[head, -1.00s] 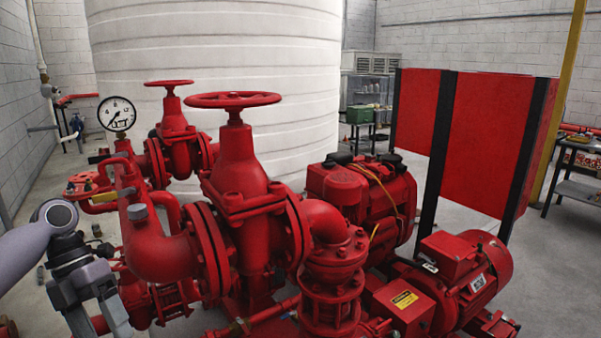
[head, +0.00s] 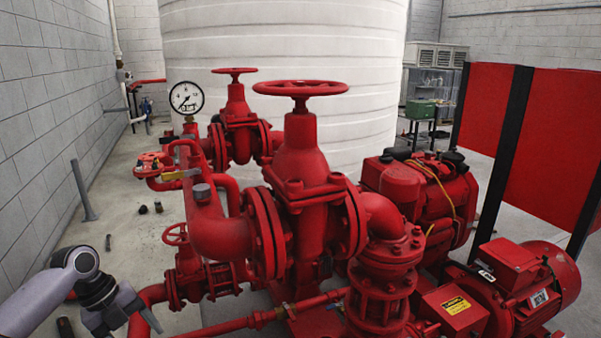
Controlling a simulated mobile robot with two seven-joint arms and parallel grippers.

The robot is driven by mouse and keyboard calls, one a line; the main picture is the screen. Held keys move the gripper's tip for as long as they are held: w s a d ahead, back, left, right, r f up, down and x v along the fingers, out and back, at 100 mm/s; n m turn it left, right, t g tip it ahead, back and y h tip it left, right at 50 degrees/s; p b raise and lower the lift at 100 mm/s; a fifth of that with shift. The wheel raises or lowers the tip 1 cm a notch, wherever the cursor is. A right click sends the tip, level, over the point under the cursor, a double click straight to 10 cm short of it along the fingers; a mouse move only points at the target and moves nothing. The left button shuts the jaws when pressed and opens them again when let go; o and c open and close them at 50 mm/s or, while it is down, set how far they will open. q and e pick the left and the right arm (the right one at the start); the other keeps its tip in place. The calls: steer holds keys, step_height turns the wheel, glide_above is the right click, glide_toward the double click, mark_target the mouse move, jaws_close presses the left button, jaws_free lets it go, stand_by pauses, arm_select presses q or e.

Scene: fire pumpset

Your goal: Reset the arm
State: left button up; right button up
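My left arm comes in at the lower left of the head view, with a grey rounded joint and a dark wrist. My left gripper (head: 128,322) is low in the picture, beside the red pipework, pointing down. Its fingers look spread apart, with nothing seen between them. The lower part is close to the bottom edge of the picture. Whether it touches the red pipe behind it cannot be told. My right arm and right gripper are not in view.
A red pump set with a large handwheel (head: 300,88), a smaller handwheel (head: 234,71) and a pressure gauge (head: 187,98) fills the middle. A red motor (head: 525,280) stands at right. Behind is a white tank (head: 285,45).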

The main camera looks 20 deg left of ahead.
arm_select(q)
steer(key=w+a+r+n+t+y, duration=0.5)
steer(key=w+a+n+t+y, duration=0.2)
steer(key=w+a+n, duration=0.45)
steer(key=w+a+r+n+t+y, duration=0.1)
steer(key=w+r+n+t+y, duration=0.25)
steer(key=r+n+t, duration=0.55)
steer(key=s+d+f+m+g+h, duration=0.1)
steer(key=s+d+f+g+h, duration=0.2)
steer(key=d+f, duration=0.65)
steer(key=s+d+f+m+g+h, duration=0.1)
steer(key=s+d+f+h, duration=0.3)
steer(key=d+f, duration=0.55)
steer(key=s+d+f+n+g+h, duration=0.1)
steer(key=s+d+f, duration=0.3)
steer(key=s+d, duration=0.5)
steer(key=s+d+f+n+g, duration=0.1)
steer(key=s+d+f, duration=0.3)
steer(key=s+d, duration=0.5)
steer(key=shift+s+d+f+n+g+h, duration=0.3)
steer(key=shift+s+n+g+h, duration=0.1)
steer(key=shift+s+n, duration=0.15)
